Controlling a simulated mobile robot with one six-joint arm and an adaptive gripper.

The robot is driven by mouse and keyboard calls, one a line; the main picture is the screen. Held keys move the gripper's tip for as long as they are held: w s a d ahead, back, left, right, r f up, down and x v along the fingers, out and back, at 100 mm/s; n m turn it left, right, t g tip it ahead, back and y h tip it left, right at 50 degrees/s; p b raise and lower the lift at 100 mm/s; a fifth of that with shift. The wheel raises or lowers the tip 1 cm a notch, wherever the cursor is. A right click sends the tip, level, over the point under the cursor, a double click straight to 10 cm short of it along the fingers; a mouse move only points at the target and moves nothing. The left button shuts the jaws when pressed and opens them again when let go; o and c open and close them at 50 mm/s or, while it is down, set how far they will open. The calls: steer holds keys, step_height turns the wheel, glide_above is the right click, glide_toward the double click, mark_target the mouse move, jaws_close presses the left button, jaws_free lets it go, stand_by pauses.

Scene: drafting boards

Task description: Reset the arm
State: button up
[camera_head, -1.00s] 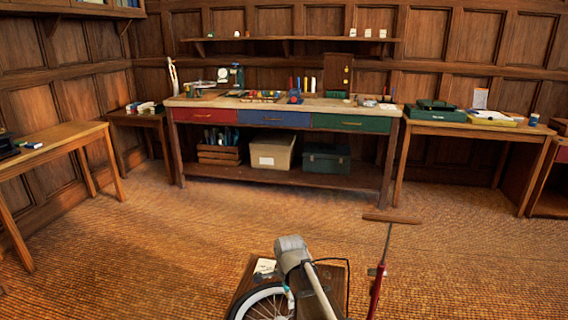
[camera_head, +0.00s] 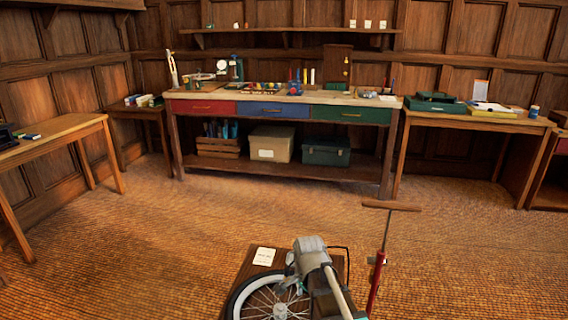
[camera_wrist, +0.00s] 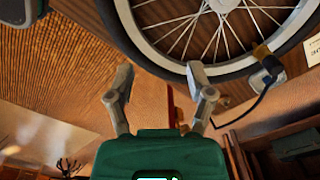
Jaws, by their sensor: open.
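My gripper (camera_wrist: 160,88) shows in the wrist view with its two grey fingers spread apart around a green palm. Nothing is between the fingertips. A spoked wheel with a white rim (camera_wrist: 150,45) and dark tyre fills the top of that view, beyond the fingers. In the head view the wheel (camera_head: 240,303) is at the bottom centre over a wooden board, with a grey part of my arm above it. My fingers cannot be made out in the head view.
A floor pump (camera_head: 376,285) with a wooden handle stands right of the wheel. A white card (camera_head: 264,256) lies on the wooden board. A long workbench (camera_head: 270,178) with coloured drawers stands at the back, with side tables (camera_head: 75,125) left and right. The middle floor is clear.

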steer(key=s+d+f+n+b, duration=0.1)
steer(key=d+n, duration=0.1)
steer(key=s+d+f+n+b, duration=0.2)
steer(key=d+n, duration=0.1)
steer(key=s+d+f+n+b, duration=0.1)
steer(key=s+d+f+n, duration=0.1)
steer(key=d, duration=0.1)
steer(key=shift+s+f+n+b, duration=0.15)
steer(key=shift+f+n+b, duration=0.05)
steer(key=shift+n+b, duration=0.2)
step_height(320, 180, up, 34)
steer(key=s+d+n+p, duration=0.2)
steer(key=n+p, duration=0.1)
steer(key=p, duration=3)
steer(key=shift+d+f+p, duration=0.15)
steer(key=shift+d+p, duration=0.1)
steer(key=shift+p, duration=0.1)
